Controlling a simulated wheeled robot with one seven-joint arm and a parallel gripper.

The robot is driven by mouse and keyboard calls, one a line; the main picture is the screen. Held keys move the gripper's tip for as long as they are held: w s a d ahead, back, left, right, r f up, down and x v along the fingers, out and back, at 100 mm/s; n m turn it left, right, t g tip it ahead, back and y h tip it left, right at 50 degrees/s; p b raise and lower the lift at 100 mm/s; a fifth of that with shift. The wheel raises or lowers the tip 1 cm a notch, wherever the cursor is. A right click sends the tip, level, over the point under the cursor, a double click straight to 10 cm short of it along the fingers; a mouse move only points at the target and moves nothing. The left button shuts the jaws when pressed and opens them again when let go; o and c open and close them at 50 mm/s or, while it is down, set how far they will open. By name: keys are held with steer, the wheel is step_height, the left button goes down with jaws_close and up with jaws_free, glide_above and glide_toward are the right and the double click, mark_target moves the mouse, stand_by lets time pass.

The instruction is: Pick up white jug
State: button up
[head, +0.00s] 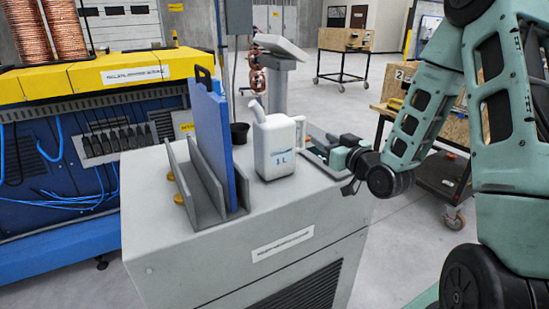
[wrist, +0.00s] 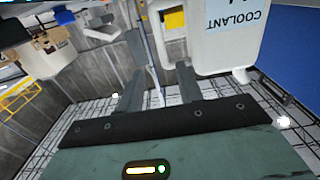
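The white jug (head: 274,150) stands upright on top of the grey cabinet. It has a spout at the upper left, a handle on the right side and a "1 L" mark. My gripper (head: 313,146) comes in from the right, at the jug's handle side. In the wrist view the jug (wrist: 222,48) fills the upper right, with an upside-down "COOLANT" label. There my gripper (wrist: 160,75) shows two fingers spread apart, the right one close beside the jug. Whether the handle lies between the fingers, or a finger touches the jug, I cannot tell.
A blue panel (head: 210,130) stands in a grey slotted holder (head: 188,190) just left of the jug. A black cup (head: 239,133) sits behind it. The grey cabinet top (head: 290,200) is clear in front of the jug. A wooden-box cart (head: 345,42) stands farther back.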

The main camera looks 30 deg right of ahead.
mark_target(305, 128)
steer(key=w+p, duration=0.1)
steer(key=w, duration=0.2)
steer(key=w+p, duration=0.1)
steer(key=w, duration=0.2)
steer(key=w+p, duration=0.1)
steer(key=w, duration=0.2)
steer(key=shift+w+a+r+p, duration=0.1)
steer(key=shift+a+r+p, duration=0.1)
steer(key=shift+a+p, duration=0.1)
steer(key=shift+w+f, duration=0.1)
steer(key=shift+w, duration=0.4)
jaws_close()
stand_by(0.6)
